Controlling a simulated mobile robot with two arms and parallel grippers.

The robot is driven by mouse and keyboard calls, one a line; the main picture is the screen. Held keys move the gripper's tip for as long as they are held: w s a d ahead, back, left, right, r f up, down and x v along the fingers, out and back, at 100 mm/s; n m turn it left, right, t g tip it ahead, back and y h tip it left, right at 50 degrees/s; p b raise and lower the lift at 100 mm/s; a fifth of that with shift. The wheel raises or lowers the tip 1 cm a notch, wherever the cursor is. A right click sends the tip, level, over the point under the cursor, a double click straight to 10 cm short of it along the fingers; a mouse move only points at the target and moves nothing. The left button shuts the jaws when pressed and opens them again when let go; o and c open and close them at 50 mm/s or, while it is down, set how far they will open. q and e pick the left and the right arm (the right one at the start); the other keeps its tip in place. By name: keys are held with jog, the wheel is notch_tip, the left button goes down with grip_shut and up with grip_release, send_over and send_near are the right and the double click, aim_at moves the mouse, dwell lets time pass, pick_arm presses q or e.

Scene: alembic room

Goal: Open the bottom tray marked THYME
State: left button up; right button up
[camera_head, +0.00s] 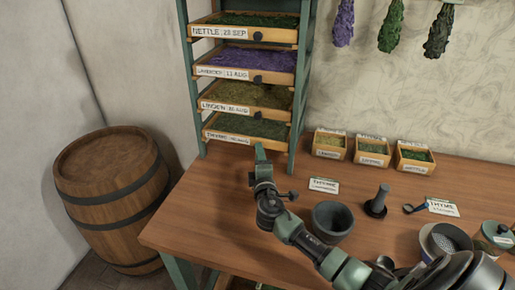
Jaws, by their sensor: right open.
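The bottom tray marked THYME (228,138) is the lowest in the green rack (188,80), just above the tabletop. It has a light wooden front with a white label and dark green herb inside. It sits roughly in line below the other trays. My right gripper (261,152) is open, right in front of the right half of this tray's front, low over the table. The tray's knob is not clearly seen; the gripper may hide it. I cannot tell whether the fingers touch the tray. My left gripper is not in view.
Trays of nettle (222,32), lavender (222,73) and linden (225,107) are above. On the wooden table (190,220) stand a dark mortar (333,220), a pestle (377,200), cards and small herb boxes (372,152). A barrel (110,190) stands left. The table's front left is clear.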

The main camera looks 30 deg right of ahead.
jog(key=x, duration=0.5)
jog(key=shift+r, duration=0.1)
grip_shut()
dwell(1.3)
